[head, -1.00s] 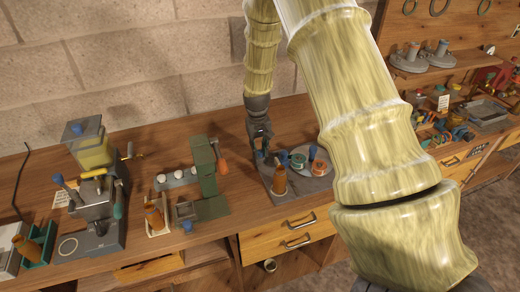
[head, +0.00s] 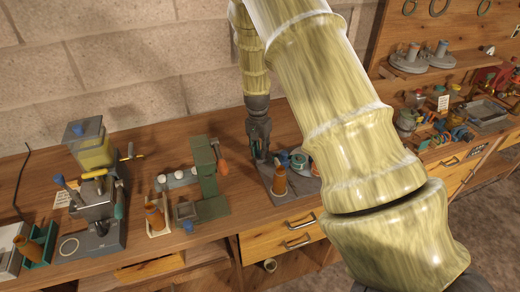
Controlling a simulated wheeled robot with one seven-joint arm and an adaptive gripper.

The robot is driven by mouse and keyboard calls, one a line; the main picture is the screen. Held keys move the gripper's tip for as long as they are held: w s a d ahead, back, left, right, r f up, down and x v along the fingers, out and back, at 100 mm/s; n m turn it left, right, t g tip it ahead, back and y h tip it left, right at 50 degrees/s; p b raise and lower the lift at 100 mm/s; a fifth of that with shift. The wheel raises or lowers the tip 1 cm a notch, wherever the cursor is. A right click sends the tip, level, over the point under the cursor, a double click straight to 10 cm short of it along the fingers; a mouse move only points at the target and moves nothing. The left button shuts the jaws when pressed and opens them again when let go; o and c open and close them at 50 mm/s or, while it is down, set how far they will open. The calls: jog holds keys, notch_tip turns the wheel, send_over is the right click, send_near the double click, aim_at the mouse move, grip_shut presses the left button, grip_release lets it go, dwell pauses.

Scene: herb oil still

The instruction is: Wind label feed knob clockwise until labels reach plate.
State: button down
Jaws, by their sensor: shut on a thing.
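My gripper (head: 259,155) points down at the back left of the labelling station, whose dark grey base (head: 298,190) sits on the wooden bench. Its fingers are closed around the label feed knob, which they hide almost wholly. A teal reel (head: 298,160) stands on the base to the right of the gripper. An orange-and-white reel (head: 315,169) beside it is partly covered by my arm. A brown bottle (head: 279,181) stands upright at the front of the base. The labels and the plate edge are too small to make out.
A grey machine with a yellow hopper (head: 93,150) is further left. A shelf rack (head: 430,77) with jars and trays is at the right.

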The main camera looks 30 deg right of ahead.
dwell(0.3)
jog(key=c, duration=1.5)
grip_release()
jog(key=shift+r, duration=0.1)
notch_tip(320, 180, up, 12)
jog(key=shift+w, duration=0.25)
